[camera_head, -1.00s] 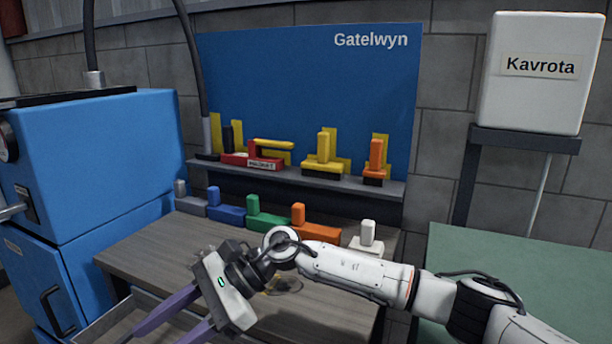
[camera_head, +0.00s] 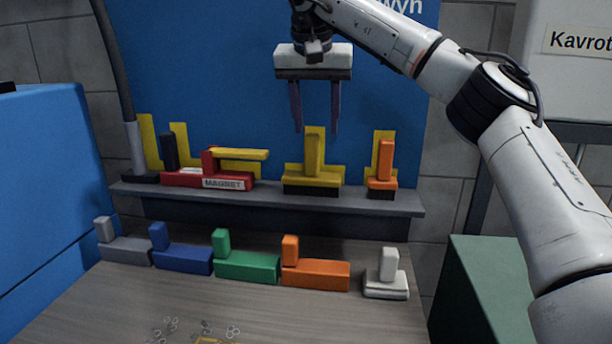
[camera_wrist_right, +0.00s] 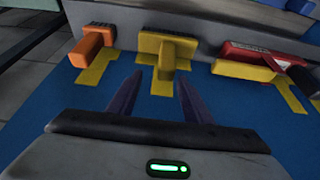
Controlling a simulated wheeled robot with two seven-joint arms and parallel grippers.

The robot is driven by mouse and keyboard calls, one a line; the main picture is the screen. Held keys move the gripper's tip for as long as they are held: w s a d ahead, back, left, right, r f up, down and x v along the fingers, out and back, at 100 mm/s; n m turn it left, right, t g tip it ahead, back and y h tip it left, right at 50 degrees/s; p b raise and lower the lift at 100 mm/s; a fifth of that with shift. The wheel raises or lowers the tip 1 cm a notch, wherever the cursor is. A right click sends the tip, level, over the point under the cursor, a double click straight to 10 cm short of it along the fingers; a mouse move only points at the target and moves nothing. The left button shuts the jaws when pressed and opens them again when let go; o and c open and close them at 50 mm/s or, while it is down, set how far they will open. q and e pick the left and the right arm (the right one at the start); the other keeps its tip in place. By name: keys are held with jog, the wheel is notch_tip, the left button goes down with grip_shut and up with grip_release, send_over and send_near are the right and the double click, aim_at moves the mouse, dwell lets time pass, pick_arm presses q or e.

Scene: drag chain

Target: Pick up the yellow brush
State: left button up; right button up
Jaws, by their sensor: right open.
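The yellow brush (camera_head: 312,178) stands on the grey shelf, its handle upright and its dark bristles down. It is in front of a yellow outline on the blue board. In the right wrist view the yellow brush (camera_wrist_right: 168,45) lies just beyond the fingertips. The right gripper (camera_wrist_right: 160,82) also shows open in the wrist view, with the brush handle roughly in line with the gap. My left gripper is not in view.
On the shelf (camera_head: 390,201), an orange brush (camera_head: 384,165) stands right of the yellow one and a red magnet tool (camera_head: 208,172) lies left. Several coloured blocks, including a green one (camera_head: 245,263), line the back of the wooden table (camera_head: 250,310). Small rings lie in front.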

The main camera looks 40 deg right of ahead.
aim_at(313, 149)
jog(key=x, duration=0.4)
jog(key=a+b+x, duration=0.1)
jog(key=x, duration=0.2)
jog(key=shift+w+f, duration=0.15)
jog(key=shift+f, duration=0.05)
jog(key=shift+w+d+f, duration=0.1)
jog(key=shift+w+f, duration=0.05)
jog(key=shift+f, duration=0.3)
jog(key=shift+c, duration=1.1)
grip_shut()
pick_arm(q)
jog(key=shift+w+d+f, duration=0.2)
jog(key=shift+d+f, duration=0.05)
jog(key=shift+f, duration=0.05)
pick_arm(e)
jog(key=shift+r, duration=0.1)
